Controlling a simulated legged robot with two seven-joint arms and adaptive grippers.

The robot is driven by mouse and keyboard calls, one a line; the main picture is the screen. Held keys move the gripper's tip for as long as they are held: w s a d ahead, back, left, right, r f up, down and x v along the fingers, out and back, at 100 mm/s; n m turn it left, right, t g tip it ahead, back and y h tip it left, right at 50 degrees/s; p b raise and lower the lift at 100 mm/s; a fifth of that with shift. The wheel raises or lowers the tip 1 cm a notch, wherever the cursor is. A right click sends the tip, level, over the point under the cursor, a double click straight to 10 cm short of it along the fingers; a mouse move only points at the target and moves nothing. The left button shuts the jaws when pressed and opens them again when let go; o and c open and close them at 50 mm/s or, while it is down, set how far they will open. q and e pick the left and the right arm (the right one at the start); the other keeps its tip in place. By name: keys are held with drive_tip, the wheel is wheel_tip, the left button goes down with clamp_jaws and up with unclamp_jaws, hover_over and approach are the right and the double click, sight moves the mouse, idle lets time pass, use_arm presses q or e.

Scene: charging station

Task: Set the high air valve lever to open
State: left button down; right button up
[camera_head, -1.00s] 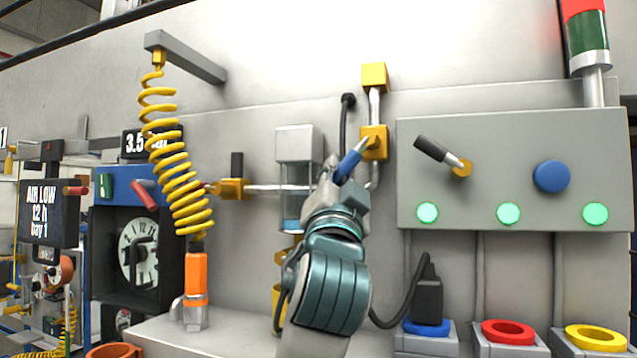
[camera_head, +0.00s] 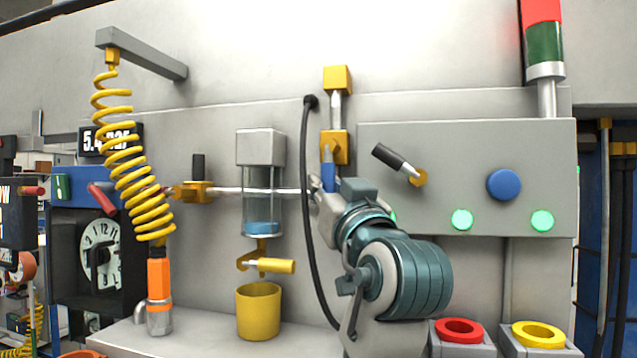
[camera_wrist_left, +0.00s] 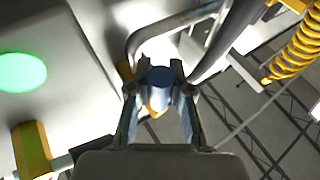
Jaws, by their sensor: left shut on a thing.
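The high air valve is a yellow block (camera_head: 334,147) on a vertical pipe, with a second yellow block (camera_head: 337,78) above it. Its blue-handled lever (camera_head: 328,176) hangs nearly straight down, in line with the pipe. My left gripper (camera_head: 327,196) is shut on the lever's blue handle. In the left wrist view the blue handle (camera_wrist_left: 160,78) sits between the two fingers of the left gripper (camera_wrist_left: 160,95). The gripper and my arm hide the handle's lower end and the pipe below. My right gripper is not in view.
A grey panel (camera_head: 455,135) with a black-handled lever (camera_head: 398,162), a blue button (camera_head: 503,184) and green lamps is close on the right. A black cable (camera_head: 307,200), clear bowl (camera_head: 263,190) and yellow cup (camera_head: 259,311) are left. A coiled yellow hose (camera_head: 130,165) hangs farther left.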

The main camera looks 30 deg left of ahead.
use_arm(q)
drive_tip(key=shift+s+d+r, duration=0.1)
drive_tip(key=shift+s+r, duration=0.15)
drive_tip(key=c, duration=1.1)
unclamp_jaws()
drive_tip(key=shift+d, duration=0.1)
drive_tip(key=shift+o, duration=0.3)
drive_tip(key=shift+s+d, duration=0.1)
drive_tip(key=shift+d, duration=0.05)
drive_tip(key=v, duration=1.2)
drive_tip(key=shift+d, duration=0.6)
